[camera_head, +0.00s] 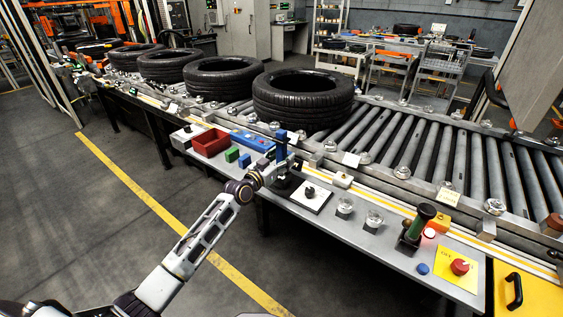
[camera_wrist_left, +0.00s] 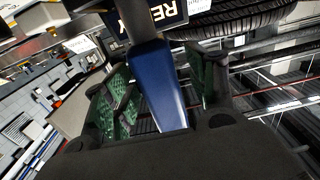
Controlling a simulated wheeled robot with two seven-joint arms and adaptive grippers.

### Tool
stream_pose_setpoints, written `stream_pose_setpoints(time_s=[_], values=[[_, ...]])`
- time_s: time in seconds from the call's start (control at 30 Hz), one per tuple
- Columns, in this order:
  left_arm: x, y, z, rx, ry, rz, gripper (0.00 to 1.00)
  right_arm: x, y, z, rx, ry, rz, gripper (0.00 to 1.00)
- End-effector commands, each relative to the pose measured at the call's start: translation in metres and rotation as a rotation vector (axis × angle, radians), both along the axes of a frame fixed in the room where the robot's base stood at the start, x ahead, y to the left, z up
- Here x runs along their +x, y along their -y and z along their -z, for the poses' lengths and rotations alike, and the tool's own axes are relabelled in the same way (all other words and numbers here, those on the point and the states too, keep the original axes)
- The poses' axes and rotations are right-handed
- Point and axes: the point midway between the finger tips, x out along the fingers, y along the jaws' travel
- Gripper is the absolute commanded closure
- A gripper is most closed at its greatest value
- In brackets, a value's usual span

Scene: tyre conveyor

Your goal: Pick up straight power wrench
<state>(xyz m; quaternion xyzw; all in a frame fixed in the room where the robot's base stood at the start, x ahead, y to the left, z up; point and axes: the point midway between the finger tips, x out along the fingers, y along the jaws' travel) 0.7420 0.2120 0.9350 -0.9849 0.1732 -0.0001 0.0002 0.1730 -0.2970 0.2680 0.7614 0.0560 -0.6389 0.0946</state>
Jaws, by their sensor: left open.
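The straight power wrench (camera_head: 281,146) appears as a blue upright tool at the front edge of the conveyor-side bench. My left gripper (camera_head: 279,175) is right at it, low on the tool, and its fingers are small and partly hidden in the head view. In the left wrist view, the blue body of the wrench (camera_wrist_left: 158,85) stands between the two green-padded fingers of my left gripper (camera_wrist_left: 163,88). The fingers are apart, with a visible gap on the right side of the tool. My right gripper is not in view.
A red bin (camera_head: 210,142) and a green block (camera_head: 231,154) lie left of the wrench. Several tyres, one large (camera_head: 303,98), rest on the roller conveyor (camera_head: 440,150) behind.

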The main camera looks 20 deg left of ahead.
Motion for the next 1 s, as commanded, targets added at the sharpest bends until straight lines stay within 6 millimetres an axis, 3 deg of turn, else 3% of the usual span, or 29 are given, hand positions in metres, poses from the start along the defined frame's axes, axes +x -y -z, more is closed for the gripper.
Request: stream_pose_setpoints(time_s=[0.43, 0.83, 1.0], values=[[0.0001, -0.0002, 0.0003, 0.000, -0.001, 0.000, 0.43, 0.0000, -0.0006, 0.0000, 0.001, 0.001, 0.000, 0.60], [0.0000, -0.0003, 0.0004, 0.000, -0.001, 0.000, 0.94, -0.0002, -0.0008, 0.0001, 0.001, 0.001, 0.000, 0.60], [0.0004, -0.0006, -0.0032, -0.002, 0.006, -0.001, 0.97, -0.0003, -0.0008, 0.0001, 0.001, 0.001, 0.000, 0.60]])
